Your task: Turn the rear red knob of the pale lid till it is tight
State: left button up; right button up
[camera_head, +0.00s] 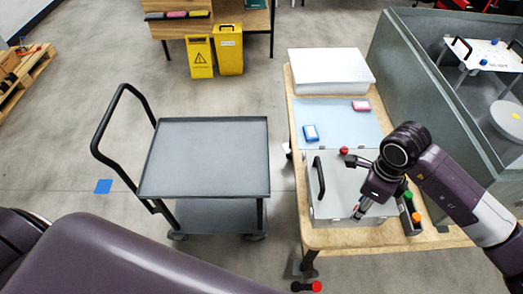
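The pale lid (337,201) is a light grey panel with a black bar handle (320,178) on its left side. It covers a box on the wooden table. A red knob (344,151) shows near the lid's rear edge. My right gripper (355,186) is over the lid, in front of and to the right of the red knob. Its two fingers look spread apart with nothing visible between them. The gripper and wrist hide the lid's right part. My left arm shows at the bottom left, but its gripper is out of view.
A blue mat (338,115) holds a blue box (311,133) and a pink box (361,105). A white case (330,68) stands behind. Green and orange pieces (416,217) lie right of the lid. A grey cart (205,160) stands left; a grey-walled enclosure (440,105) stands right.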

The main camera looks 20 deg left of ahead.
jog(key=n+p, duration=0.1)
jog(key=n, duration=0.1)
jog(key=n+p, duration=0.4)
jog(key=shift+r+n, duration=0.25)
jog(key=shift+n, duration=0.15)
notch_tip(320, 180, up, 7)
jog(key=b, duration=0.3)
jog(key=shift+w+b, duration=0.1)
jog(key=shift+b, duration=0.2)
jog(key=s+a+r+g+y, duration=0.1)
jog(key=s+a+y, duration=0.2)
jog(key=a, duration=0.4)
jog(key=s+a+r+y, duration=0.1)
jog(key=s+a+y, duration=0.15)
jog(key=a, duration=0.45)
jog(key=s+a+r+m+y, duration=0.2)
jog(key=a+r+m+y, duration=0.2)
jog(key=a+r+y, duration=0.4)
jog(key=shift+s+a+r+y, duration=0.2)
jog(key=shift+a+r+y, duration=0.15)
jog(key=shift+a+r, duration=0.95)
jog(key=shift+a+f, duration=0.15)
jog(key=shift+f, duration=0.15)
